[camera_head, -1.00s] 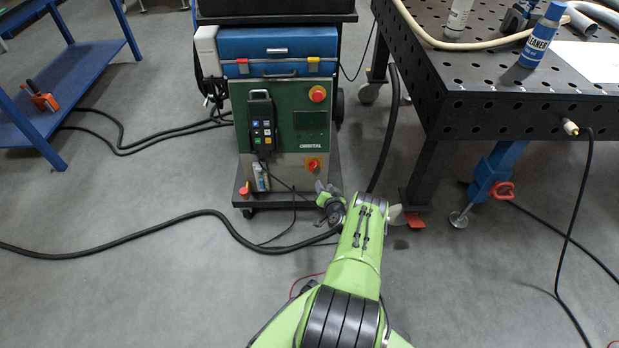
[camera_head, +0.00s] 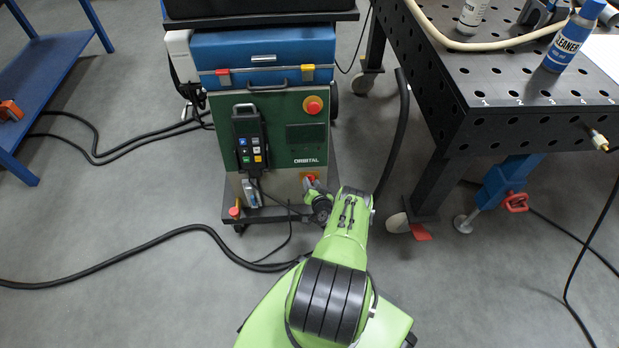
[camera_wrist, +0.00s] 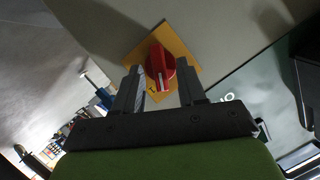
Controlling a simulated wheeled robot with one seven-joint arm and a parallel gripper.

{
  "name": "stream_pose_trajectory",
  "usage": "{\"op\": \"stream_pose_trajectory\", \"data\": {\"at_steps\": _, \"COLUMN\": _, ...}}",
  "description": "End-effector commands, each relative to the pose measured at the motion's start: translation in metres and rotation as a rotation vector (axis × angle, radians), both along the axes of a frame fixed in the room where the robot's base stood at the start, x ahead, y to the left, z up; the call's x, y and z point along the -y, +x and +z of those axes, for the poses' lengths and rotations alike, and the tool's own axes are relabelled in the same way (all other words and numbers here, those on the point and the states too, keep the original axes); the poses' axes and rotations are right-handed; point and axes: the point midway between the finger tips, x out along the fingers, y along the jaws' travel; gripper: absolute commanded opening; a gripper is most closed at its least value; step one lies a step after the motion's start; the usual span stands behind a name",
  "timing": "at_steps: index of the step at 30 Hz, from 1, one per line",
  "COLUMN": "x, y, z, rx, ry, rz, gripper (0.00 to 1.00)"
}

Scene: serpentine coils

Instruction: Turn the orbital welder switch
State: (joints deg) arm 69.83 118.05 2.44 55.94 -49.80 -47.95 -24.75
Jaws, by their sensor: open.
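The orbital welder (camera_head: 283,130) is a green and grey cabinet on a dark cart, left of centre in the head view. Its switch is a red rotary knob on a yellow plate, low on the front panel. In the wrist view the red switch (camera_wrist: 160,66) sits on its yellow plate (camera_wrist: 182,50), between and just beyond my fingertips. My gripper (camera_wrist: 161,84) is open, with one finger on each side of the knob in the picture. I cannot tell whether the fingers touch it. In the head view my arm partly covers the switch (camera_head: 311,178).
A round red button (camera_head: 313,105) and a handheld pendant (camera_head: 250,138) are on the panel. A perforated black table (camera_head: 490,75) stands at the right, with a cleaner bottle (camera_head: 573,38). Black cables (camera_head: 150,243) run over the floor. A blue shelf (camera_head: 45,75) is at the left.

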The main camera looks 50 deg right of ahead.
Motion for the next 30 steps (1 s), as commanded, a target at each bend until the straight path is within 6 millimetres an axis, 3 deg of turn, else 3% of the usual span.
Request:
{"op": "stream_pose_trajectory", "data": {"at_steps": 5, "x": 0.0001, "y": -0.0001, "z": 0.0000, "rx": 0.000, "ry": 0.000, "rz": 0.000, "gripper": 0.40}}
{"op": "stream_pose_trajectory", "data": {"at_steps": 13, "x": 0.0001, "y": 0.0001, "z": 0.0002, "rx": 0.000, "ry": 0.000, "rz": 0.000, "gripper": 0.00}}
{"op": "stream_pose_trajectory", "data": {"at_steps": 30, "x": -0.0017, "y": 0.0020, "z": 0.0028, "rx": -0.109, "ry": -0.097, "rz": 0.001, "gripper": 0.00}}
